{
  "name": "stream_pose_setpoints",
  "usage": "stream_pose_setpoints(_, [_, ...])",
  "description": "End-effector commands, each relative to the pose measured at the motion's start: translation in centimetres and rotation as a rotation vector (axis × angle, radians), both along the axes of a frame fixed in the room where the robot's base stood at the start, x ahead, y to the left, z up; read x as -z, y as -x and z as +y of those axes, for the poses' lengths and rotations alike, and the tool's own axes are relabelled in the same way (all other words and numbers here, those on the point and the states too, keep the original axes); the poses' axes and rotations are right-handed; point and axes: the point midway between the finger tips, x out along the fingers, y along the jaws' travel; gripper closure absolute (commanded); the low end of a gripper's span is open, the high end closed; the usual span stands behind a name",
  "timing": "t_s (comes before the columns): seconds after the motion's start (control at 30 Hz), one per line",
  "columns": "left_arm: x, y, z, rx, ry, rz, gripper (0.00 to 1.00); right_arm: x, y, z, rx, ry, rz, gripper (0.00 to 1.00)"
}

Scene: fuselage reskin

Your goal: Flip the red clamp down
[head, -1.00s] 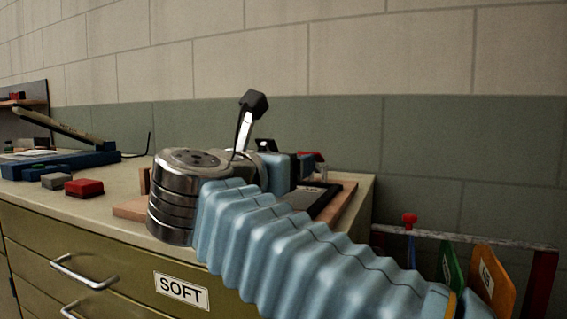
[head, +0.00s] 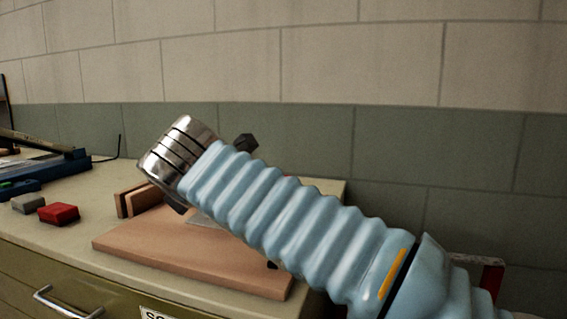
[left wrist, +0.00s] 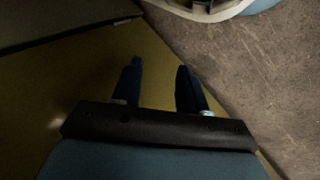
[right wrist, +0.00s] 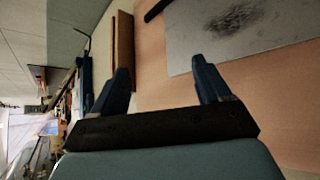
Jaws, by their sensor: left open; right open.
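I cannot make out the red clamp in any current view; my right arm covers part of the board in the head view. The wooden board (head: 190,262) lies on the bench, with a grey metal sheet (right wrist: 265,48) on it in the right wrist view. The sheet has a dark smudge. My left gripper (left wrist: 160,63) is open and empty, away from the board, facing a dark yellow surface (left wrist: 75,80) and the floor.
A wooden strip (right wrist: 123,45) stands along the board. A red block (head: 58,213) and a grey block (head: 28,203) lie left of the board on the bench (head: 60,238). A blue tool (head: 75,168) lies farther left. A drawer handle (head: 65,303) sticks out in front.

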Motion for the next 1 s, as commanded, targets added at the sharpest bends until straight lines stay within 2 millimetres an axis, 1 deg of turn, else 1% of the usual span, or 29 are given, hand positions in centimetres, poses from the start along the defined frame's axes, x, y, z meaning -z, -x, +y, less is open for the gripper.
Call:
stream_pose_setpoints(0.03, [-0.9, 0.0, -0.1, 0.001, 0.001, 0.0, 0.57, -0.9, -0.4, -2.5, 0.036, 0.181, -0.024, 0.23])
stream_pose_setpoints(0.1, [-1.3, 0.1, -0.2, 0.003, 0.002, 0.001, 0.57, -1.8, -0.7, -5.8, 0.088, 0.416, -0.039, 0.23])
stream_pose_setpoints(0.2, [-1.5, 0.1, -0.2, 0.004, 0.003, 0.001, 0.57, -2.9, -0.6, -9.0, 0.145, 0.635, -0.036, 0.23])
stream_pose_setpoints(0.23, [-1.6, 0.1, -0.2, 0.005, 0.003, 0.001, 0.57, -3.2, -0.5, -9.6, 0.157, 0.677, -0.033, 0.23])
stream_pose_setpoints(0.3, [-1.6, 0.1, -0.3, 0.005, 0.003, 0.001, 0.57, -3.5, -0.5, -10.6, 0.176, 0.737, -0.027, 0.23])
stream_pose_setpoints(0.37, [-1.5, 0.1, -0.3, 0.005, 0.003, 0.001, 0.57, -3.4, -0.8, -11.0, 0.182, 0.758, -0.023, 0.23])
stream_pose_setpoints(0.47, [-1.4, 0.1, -0.3, 0.005, 0.003, 0.001, 0.57, -2.9, -1.8, -11.5, 0.184, 0.761, -0.022, 0.23])
stream_pose_setpoints(0.57, [-1.4, 0.1, -0.2, 0.004, 0.003, 0.001, 0.57, -2.1, -3.5, -12.2, 0.185, 0.759, -0.022, 0.23])
stream_pose_setpoints(0.8, [-1.4, 0.1, -0.2, 0.004, 0.003, 0.001, 0.57, 0.0, -8.3, -14.1, 0.183, 0.756, -0.022, 0.23])
stream_pose_setpoints(0.9, [-1.4, 0.1, -0.2, 0.004, 0.003, 0.001, 0.57, 0.7, -9.9, -14.8, 0.183, 0.757, -0.023, 0.23])
stream_pose_setpoints(1.0, [-1.5, 0.1, -0.2, 0.004, 0.003, 0.001, 0.57, 1.3, -11.1, -15.2, 0.181, 0.756, -0.024, 0.23])
